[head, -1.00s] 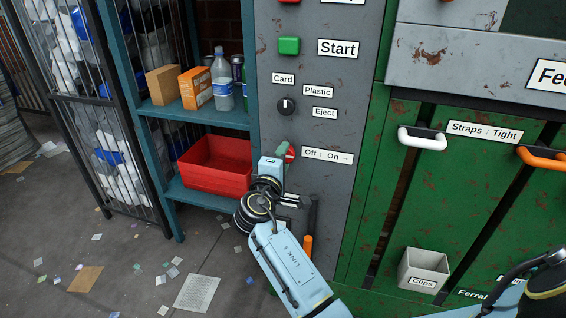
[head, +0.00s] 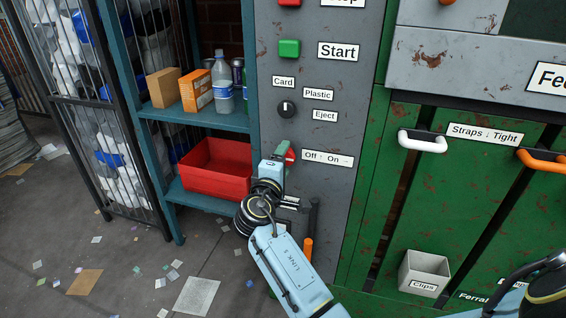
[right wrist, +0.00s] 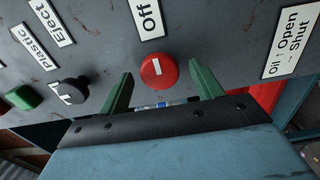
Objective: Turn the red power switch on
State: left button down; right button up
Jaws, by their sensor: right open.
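The red power switch (head: 291,156) is a round knob on the grey panel, left of the "Off · On" label (head: 328,158). In the head view my right gripper (head: 285,153) is in front of it and partly hides it. In the right wrist view the red knob (right wrist: 159,71) shows a short white mark, and the "Off" end of the label (right wrist: 147,18) is above it. The open green fingers of my right gripper (right wrist: 161,80) stand on either side of the knob, with gaps visible. Finger contact with the panel cannot be told. My left gripper is not in view.
A black selector knob (head: 286,109) and green Start button (head: 289,48) are higher on the panel. A red bin (head: 215,170) stands on the shelf at left. A dark lever with an orange end (head: 308,245) is below the switch. Green doors stand at right.

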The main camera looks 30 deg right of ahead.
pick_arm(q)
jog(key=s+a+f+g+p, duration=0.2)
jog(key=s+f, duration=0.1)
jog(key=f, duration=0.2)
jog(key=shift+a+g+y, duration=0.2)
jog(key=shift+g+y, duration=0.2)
pick_arm(e)
jog(key=v, duration=1.3)
jog(key=shift+s, duration=0.15)
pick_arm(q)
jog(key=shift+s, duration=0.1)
pick_arm(e)
jog(key=shift+f, duration=0.1)
